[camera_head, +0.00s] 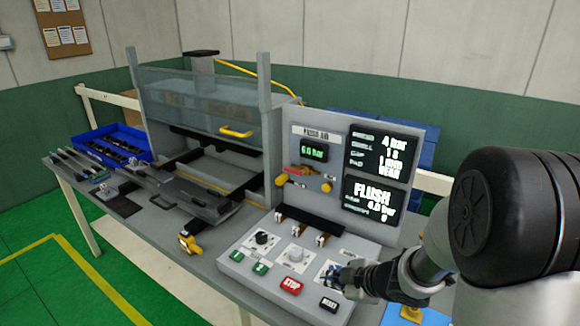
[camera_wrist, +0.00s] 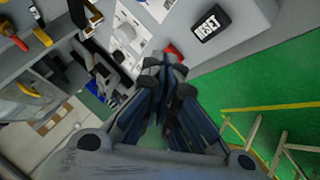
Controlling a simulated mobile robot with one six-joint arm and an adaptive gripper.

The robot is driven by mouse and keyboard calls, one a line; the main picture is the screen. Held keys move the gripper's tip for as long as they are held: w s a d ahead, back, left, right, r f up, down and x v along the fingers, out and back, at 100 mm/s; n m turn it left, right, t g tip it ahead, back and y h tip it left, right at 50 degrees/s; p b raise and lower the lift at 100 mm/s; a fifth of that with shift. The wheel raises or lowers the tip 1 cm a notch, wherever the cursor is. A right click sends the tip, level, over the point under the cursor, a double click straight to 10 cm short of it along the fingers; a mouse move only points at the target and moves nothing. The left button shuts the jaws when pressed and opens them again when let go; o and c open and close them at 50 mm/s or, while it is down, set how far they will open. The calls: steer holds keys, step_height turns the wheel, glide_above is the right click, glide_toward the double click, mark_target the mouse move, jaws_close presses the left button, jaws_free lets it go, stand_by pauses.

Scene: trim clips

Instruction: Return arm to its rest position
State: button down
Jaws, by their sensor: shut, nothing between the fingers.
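My gripper (camera_head: 345,277) is at the right part of the control panel (camera_head: 262,273), close above its top. In the wrist view my gripper (camera_wrist: 165,70) shows its fingers closed together with nothing between them. My arm reaches in from the right edge of the head view. The black RESET button (camera_head: 329,304) is just below and left of the gripper, and it also shows in the wrist view (camera_wrist: 208,23). A small red part (camera_wrist: 172,50) shows just past the fingertips. I cannot tell if the fingertips touch the panel.
The panel carries a red STOP button (camera_head: 290,286), green buttons and knobs. Behind it stands a display board (camera_head: 376,178) reading FLUSH. A clear-screened fixture (camera_head: 205,105) and a blue bin (camera_head: 110,148) stand left. A yellow tool (camera_head: 190,243) lies at the bench's front edge. Green floor is free in front.

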steer(key=s+d+r+m+t+h, duration=0.1)
steer(key=s+d+r+m+h, duration=0.3)
steer(key=r, duration=0.3)
steer(key=s+d+r+m+h, duration=0.3)
steer(key=d+r+m, duration=0.15)
steer(key=r, duration=0.35)
steer(key=s+a+m+g+y, duration=0.1)
steer(key=s+a+m+g, duration=0.1)
steer(key=s, duration=0.8)
steer(key=s+a+r+m+g+y, duration=0.1)
steer(key=s+a+m, duration=0.4)
steer(key=s, duration=0.5)
steer(key=shift+s+a+g, duration=0.15)
steer(key=shift+a+g, duration=0.25)
steer(key=shift+a, duration=0.2)
steer(key=shift+r, duration=0.1)
